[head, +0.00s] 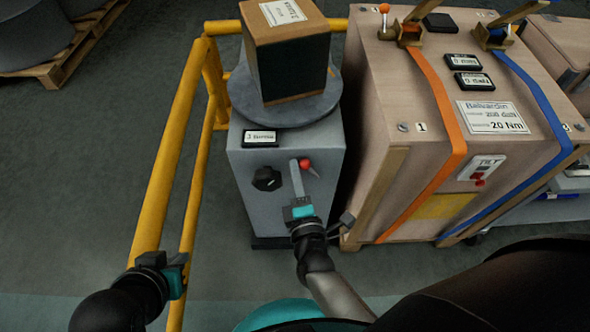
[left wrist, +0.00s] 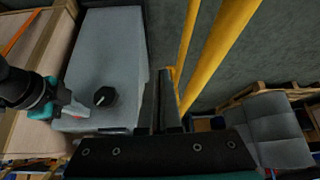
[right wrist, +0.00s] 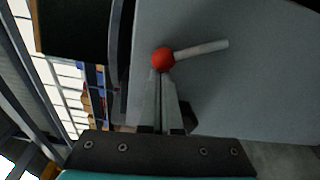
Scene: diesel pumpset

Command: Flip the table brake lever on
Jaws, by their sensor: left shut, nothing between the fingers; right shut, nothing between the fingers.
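The brake lever, a short pale rod with a red ball knob (head: 305,164), is on the front of the grey turntable cabinet (head: 243,190). The knob (right wrist: 163,60) and its rod (right wrist: 203,49) show large in the right wrist view. My right gripper (head: 298,168) is shut and empty, its fingertips right at the knob; I cannot tell whether they touch it. My left gripper (head: 184,262) is shut and empty at the lower left by the yellow rail. In the left wrist view, its fingers (left wrist: 165,75) point along the cabinet's side.
A black dial (head: 266,178) sits left of the lever. A box (head: 287,50) stands on the round turntable (head: 285,110). A yellow guard rail (head: 172,150) runs along the left. A strapped wooden crate (head: 395,185) stands close on the right.

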